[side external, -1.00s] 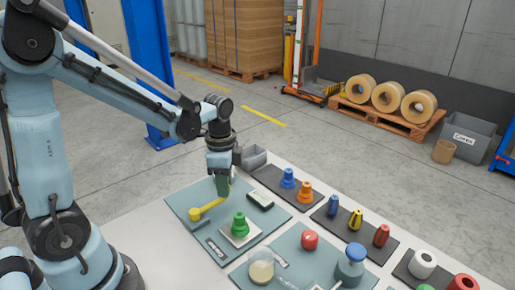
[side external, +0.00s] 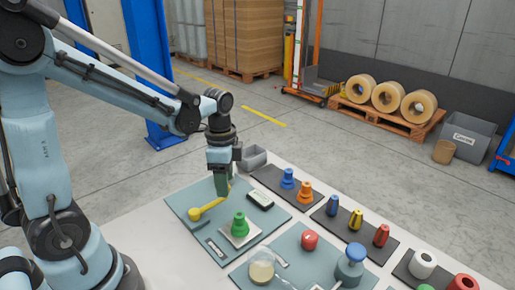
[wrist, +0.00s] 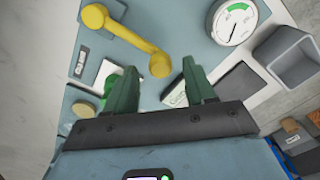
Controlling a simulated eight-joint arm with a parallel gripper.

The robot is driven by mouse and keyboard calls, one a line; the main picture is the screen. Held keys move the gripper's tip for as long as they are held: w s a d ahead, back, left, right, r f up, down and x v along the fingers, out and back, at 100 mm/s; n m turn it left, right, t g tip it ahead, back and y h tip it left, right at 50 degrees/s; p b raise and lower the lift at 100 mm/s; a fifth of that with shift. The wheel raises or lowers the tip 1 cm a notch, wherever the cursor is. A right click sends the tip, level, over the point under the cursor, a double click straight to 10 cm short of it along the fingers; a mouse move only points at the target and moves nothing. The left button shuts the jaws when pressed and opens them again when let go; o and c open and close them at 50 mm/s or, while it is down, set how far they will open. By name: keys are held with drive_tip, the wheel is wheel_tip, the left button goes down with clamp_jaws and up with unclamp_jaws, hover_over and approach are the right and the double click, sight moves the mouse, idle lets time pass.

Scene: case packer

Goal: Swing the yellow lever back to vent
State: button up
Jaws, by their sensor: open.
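The yellow lever (side external: 205,210) lies on a blue-green panel (side external: 184,197), with its round end to the left and its arm reaching right to beneath my gripper (side external: 222,192). In the wrist view the lever (wrist: 122,40) runs from a rounded end at upper left to a knob-like end between my fingertips. My gripper (wrist: 160,67) is open, with one green finger on each side of that end. I cannot tell whether a finger touches it. A round white gauge with a green band (wrist: 235,20) is at the wrist view's upper right.
A green knob (side external: 240,226) on a white plate stands close in front of the lever. A grey bin (side external: 254,158) stands behind. Blue and orange parts (side external: 305,191) stand on a dark mat at right.

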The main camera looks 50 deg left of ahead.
wheel_tip(320, 180, up, 11)
idle(0.5)
drive_tip(key=shift+f, duration=0.1)
drive_tip(key=s+d+f+n+t, duration=0.3)
drive_tip(key=s+d+n+t, duration=0.1)
drive_tip(key=n+t, duration=0.3)
drive_tip(key=shift+d+f+n, duration=0.25)
drive_tip(key=shift+d+n, duration=0.15)
drive_tip(key=shift+n, duration=0.7)
